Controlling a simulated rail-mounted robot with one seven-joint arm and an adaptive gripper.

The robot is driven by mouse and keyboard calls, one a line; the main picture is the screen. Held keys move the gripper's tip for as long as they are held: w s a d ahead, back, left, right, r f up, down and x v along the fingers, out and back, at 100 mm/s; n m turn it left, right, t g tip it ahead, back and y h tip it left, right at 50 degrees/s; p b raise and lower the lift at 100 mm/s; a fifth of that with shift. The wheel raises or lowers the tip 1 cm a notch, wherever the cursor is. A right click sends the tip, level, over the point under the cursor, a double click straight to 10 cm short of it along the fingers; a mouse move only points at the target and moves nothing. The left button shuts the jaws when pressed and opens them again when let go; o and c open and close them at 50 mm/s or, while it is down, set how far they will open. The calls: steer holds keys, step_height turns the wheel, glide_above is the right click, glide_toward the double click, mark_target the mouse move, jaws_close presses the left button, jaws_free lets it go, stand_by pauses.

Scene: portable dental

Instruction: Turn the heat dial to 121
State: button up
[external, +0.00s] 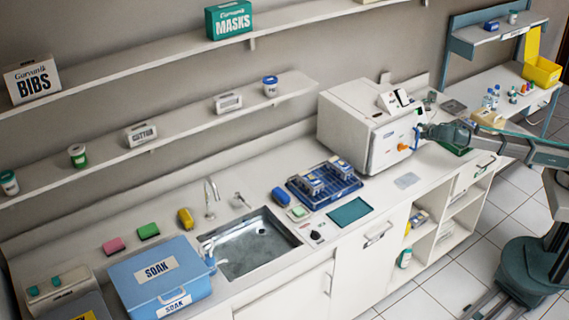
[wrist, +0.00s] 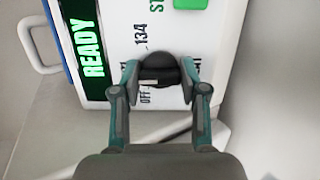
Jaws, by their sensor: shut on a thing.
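The heat dial (wrist: 158,72) is a round black knob with a light pointer mark on the white front panel of the sterilizer (external: 362,130). In the wrist view my gripper (wrist: 158,80) is shut on the dial, one finger on each side. The printed marks "134" and "OFF" show beside the dial; other marks are hidden behind the fingers, and I cannot read a 121. In the external view my gripper (external: 422,132) is at the right side of the sterilizer's front, and the dial itself is hidden there.
A green READY display (wrist: 92,47) and a green button (wrist: 190,3) are on the panel near the dial. A blue rack (external: 322,203) and a green mat (external: 350,212) lie on the counter to the left.

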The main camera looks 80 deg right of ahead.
stand_by(0.3)
steer(key=o, duration=1.1)
steer(key=v, duration=1.2)
